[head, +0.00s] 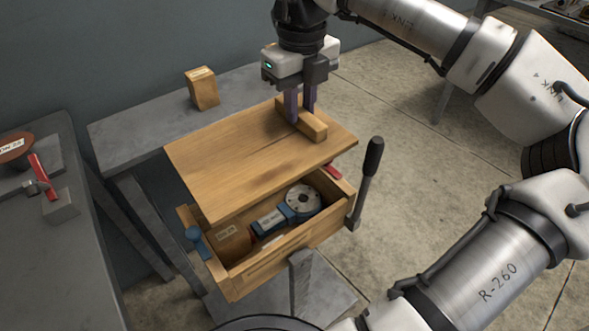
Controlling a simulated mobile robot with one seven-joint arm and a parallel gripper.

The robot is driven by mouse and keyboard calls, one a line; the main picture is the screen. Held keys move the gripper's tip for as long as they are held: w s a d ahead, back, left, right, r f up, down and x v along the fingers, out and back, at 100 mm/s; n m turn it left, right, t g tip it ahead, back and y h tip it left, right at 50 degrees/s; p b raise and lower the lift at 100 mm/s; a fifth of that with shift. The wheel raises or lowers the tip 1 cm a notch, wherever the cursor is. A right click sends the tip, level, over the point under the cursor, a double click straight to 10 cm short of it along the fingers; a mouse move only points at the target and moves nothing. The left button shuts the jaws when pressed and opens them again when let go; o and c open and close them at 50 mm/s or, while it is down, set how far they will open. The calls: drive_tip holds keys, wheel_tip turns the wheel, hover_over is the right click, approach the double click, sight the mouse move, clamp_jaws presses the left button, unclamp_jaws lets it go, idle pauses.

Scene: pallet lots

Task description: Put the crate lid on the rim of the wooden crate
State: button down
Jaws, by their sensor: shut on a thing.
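The crate lid (235,158) is a flat wooden board with a raised wooden bar handle (315,129) near its right end. My gripper (302,115) points down and is shut on that handle. The wooden crate (281,259) is open at the top and lies below and nearer than the lid. The lid covers the crate's back part from view, while the front part of its inside shows. I cannot tell whether the lid touches the rim. Inside the crate are a blue tool with a round metal disc (303,198) and a brown labelled block (233,240).
A small labelled wooden block (202,88) stands on the grey table (135,127) behind. A black-handled lever (367,180) rises at the crate's right, and a blue knob (194,235) is at its left. Another grey bench (50,265) with a red clamp (42,177) is at left.

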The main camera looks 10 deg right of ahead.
wheel_tip(320, 180, down, 14)
drive_tip(key=shift+r, duration=0.15)
idle(0.3)
drive_tip(key=shift+b, duration=0.35)
drive_tip(key=shift+f+b, duration=0.4)
drive_tip(key=shift+f, duration=0.05)
drive_tip(key=shift+f, duration=0.2)
drive_tip(key=c, duration=1.3)
unclamp_jaws()
drive_tip(key=shift+o, duration=0.2)
drive_tip(key=shift+r, duration=0.1)
